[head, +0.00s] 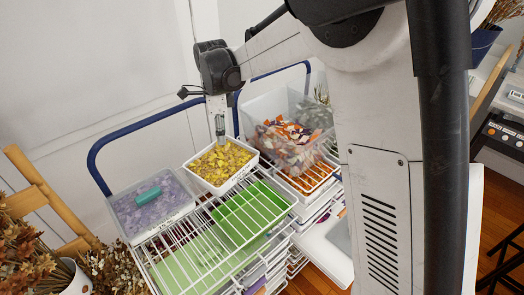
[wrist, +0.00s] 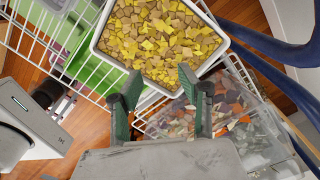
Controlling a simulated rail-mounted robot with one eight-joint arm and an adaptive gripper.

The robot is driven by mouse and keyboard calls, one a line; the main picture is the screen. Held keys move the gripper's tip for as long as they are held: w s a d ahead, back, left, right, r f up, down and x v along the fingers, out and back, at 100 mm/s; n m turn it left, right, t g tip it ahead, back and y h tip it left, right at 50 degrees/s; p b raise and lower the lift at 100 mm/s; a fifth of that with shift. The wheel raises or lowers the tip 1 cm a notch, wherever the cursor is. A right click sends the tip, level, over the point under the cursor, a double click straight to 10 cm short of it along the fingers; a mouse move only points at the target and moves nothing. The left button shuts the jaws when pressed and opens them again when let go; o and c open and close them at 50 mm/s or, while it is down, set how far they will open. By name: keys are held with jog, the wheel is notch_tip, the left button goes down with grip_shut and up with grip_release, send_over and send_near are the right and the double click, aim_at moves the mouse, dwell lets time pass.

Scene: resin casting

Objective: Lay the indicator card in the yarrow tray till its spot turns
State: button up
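The yarrow tray is a white tray (head: 241,178) filled with yellow and tan flakes, standing on a white wire rack in the head view. It also fills the top of the wrist view, where its white rim (wrist: 140,75) shows. My gripper (head: 219,138) points down over the tray's back part in the head view. In the wrist view my gripper (wrist: 160,73) has its two green-grey fingers spread, with nothing seen between them. The fingertips overlap the tray's near rim in that view; contact cannot be told. I cannot make out the indicator card in either view.
A lidded box of lavender material (head: 158,212) with a teal object (head: 147,197) on top stands left of the tray. A green tray (head: 240,215) lies under the wires. A clear bin (head: 262,108) of orange and purple pieces stands behind right. A blue rail (head: 140,124) runs behind.

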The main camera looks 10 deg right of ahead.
jog(key=s+d+r+n+t, duration=0.3)
jog(key=s+d+r+n, duration=0.7)
jog(key=s, duration=0.4)
jog(key=s+d+f+n+t, duration=0.1)
jog(key=s+d+n, duration=0.3)
jog(key=s, duration=0.4)
jog(key=s+d+f+n+t, duration=0.1)
jog(key=s+d+n+t, duration=0.2)
jog(key=s, duration=0.5)
jog(key=shift+s+d+n, duration=0.35)
jog(key=shift+d+n, duration=0.35)
jog(key=shift+n, duration=0.2)
